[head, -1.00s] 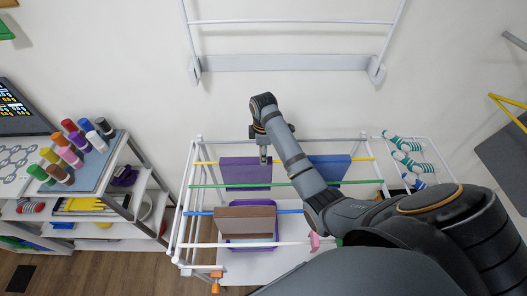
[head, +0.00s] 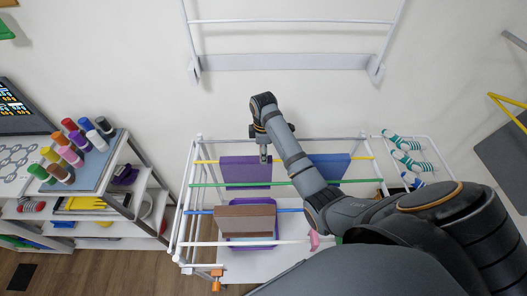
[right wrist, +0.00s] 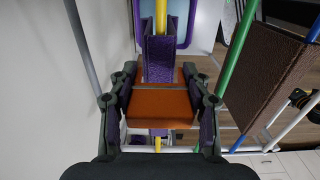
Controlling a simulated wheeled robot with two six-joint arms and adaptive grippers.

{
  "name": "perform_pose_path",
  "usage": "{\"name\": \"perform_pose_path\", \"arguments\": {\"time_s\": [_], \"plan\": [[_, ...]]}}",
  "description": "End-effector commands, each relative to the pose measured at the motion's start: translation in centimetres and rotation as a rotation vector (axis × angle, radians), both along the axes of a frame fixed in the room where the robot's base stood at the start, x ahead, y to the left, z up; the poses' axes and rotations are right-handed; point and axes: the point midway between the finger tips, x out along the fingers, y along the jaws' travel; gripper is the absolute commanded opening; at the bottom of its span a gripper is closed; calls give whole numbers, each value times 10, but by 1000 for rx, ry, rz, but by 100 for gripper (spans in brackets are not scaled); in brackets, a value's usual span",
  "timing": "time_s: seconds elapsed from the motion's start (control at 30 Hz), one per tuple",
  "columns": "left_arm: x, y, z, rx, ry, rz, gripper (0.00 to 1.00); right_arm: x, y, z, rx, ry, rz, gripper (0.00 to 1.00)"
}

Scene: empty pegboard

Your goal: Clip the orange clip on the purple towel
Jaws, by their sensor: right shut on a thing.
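The purple towel (head: 238,172) hangs over the yellow bar at the back left of the drying rack. My right gripper (head: 263,156) is at the towel's top edge, toward its right end. In the right wrist view my right gripper (right wrist: 160,92) is shut on the orange clip (right wrist: 160,108), one finger on each side. The towel (right wrist: 160,62) shows just beyond the clip, running along the yellow bar. The clip appears to be at the towel's top edge, but its jaws are hidden, so I cannot tell whether they grip the cloth. My left gripper is not in view.
A blue towel (head: 330,166) hangs right of the purple one. A brown towel (head: 246,217) hangs on the blue bar in front. A green bar (head: 220,185) runs between. Other orange clips (head: 216,286) sit at the rack's front left corner. Shelves with bottles stand at the left.

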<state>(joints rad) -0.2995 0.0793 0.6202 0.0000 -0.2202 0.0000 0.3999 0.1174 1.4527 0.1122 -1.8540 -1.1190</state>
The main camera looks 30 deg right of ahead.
Motion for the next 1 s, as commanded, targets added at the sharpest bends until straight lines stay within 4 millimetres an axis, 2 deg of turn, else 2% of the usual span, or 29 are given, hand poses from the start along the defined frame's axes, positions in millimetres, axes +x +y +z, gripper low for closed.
{"name": "perform_pose_path", "arguments": {"time_s": [0.33,1.0], "plan": [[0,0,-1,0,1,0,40,0,0,-1,0,0,0,13],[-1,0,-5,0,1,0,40,0,0,-18,0,0,0,13]]}}
